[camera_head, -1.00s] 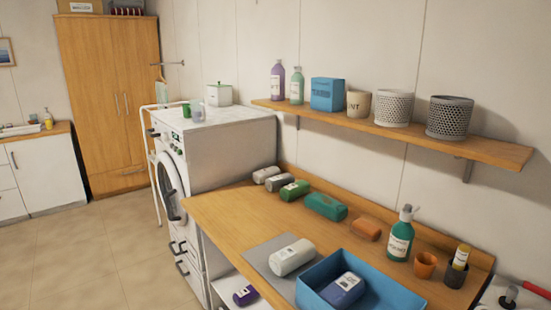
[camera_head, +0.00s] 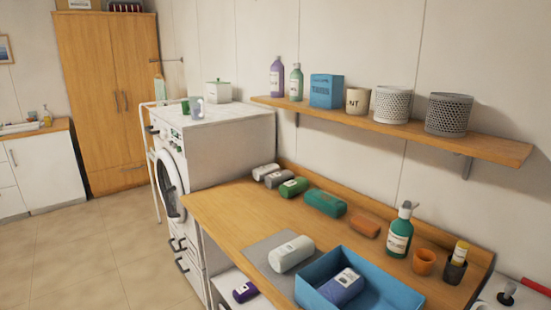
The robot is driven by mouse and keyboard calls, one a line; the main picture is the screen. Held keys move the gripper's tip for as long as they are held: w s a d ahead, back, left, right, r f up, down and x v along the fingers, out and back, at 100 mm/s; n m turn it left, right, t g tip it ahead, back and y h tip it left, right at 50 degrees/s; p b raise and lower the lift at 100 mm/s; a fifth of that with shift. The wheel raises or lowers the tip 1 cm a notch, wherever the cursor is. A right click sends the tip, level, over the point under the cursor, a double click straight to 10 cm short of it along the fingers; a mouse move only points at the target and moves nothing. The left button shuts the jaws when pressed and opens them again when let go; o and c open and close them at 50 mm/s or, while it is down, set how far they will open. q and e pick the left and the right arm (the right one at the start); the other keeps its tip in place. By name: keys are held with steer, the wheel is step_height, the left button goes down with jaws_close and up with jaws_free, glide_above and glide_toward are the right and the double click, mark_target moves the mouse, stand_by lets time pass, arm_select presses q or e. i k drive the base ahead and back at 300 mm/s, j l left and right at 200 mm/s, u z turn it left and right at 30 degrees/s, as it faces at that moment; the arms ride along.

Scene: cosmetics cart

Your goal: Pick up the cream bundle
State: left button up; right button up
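A cream bundle (camera_head: 291,254), a rounded roll with a small label, lies on a grey mat (camera_head: 262,248) on the wooden counter, just left of a blue open bin. Nothing touches it from above. Neither of my grippers is in view.
The blue bin (camera_head: 398,293) holds a dark blue bundle (camera_head: 342,287). Light grey (camera_head: 265,171), grey (camera_head: 279,178), green (camera_head: 294,188), teal (camera_head: 325,203) and orange (camera_head: 364,228) bundles line the counter's back. A green pump bottle (camera_head: 399,232) stands right. The counter's left middle (camera_head: 226,212) is clear.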

mark_target(286, 257)
steer(key=z, duration=2.05)
steer(key=u, duration=1.9)
steer(key=i+j+z, duration=0.25)
steer(key=i+j, duration=0.15)
steer(key=i+j+z, duration=0.2)
steer(key=j, duration=0.3)
steer(key=i, duration=0.1)
